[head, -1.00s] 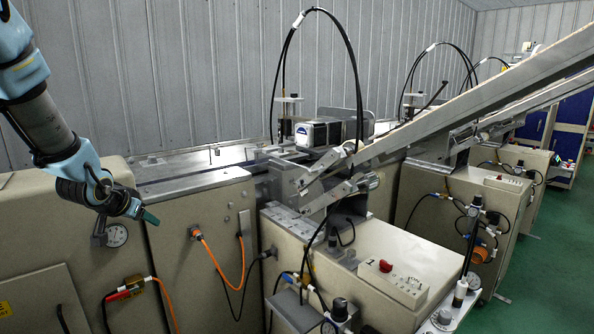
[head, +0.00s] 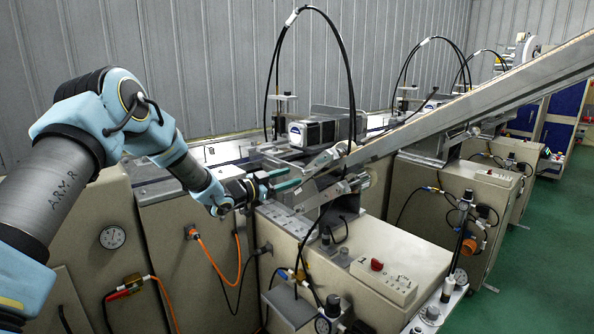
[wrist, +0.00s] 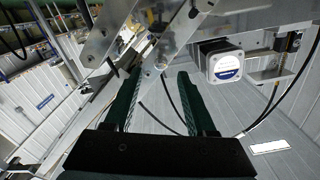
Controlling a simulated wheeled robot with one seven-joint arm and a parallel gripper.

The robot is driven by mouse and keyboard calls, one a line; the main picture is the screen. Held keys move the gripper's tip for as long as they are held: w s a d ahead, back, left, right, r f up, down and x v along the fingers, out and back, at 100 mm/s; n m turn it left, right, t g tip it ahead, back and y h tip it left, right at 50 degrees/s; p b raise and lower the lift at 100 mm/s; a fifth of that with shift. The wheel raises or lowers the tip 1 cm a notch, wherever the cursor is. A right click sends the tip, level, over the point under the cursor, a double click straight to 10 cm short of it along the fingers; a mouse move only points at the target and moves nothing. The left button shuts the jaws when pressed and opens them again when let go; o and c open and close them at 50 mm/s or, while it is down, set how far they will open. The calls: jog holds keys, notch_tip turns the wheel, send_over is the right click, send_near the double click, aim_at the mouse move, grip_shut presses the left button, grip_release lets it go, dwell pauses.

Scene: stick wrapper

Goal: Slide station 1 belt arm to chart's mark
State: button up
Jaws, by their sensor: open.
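The nearest station, which I take as station 1, carries a long sloping metal belt arm (head: 470,97) rising to the upper right. Its lower end has pale bracket plates (head: 322,190) above the cream cabinet. My gripper (head: 288,179) is open, its two teal fingers pointing at these plates from the left. In the wrist view my gripper (wrist: 155,77) has metal plates (wrist: 150,62) just beyond and partly between its fingertips; I cannot tell whether they touch. No chart or position mark can be made out.
A motor block (head: 312,132) with a blue-and-white label sits behind the plates; black hoses (head: 352,75) arch above it. A control box (head: 384,281) with a red knob stands in front. Further stations (head: 465,185) line the right. Green floor (head: 535,265) is clear at right.

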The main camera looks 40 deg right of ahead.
aim_at(301, 173)
jog(key=shift+d+p, duration=0.55)
jog(key=shift+d, duration=1.4)
jog(key=shift+c, duration=0.3)
grip_shut()
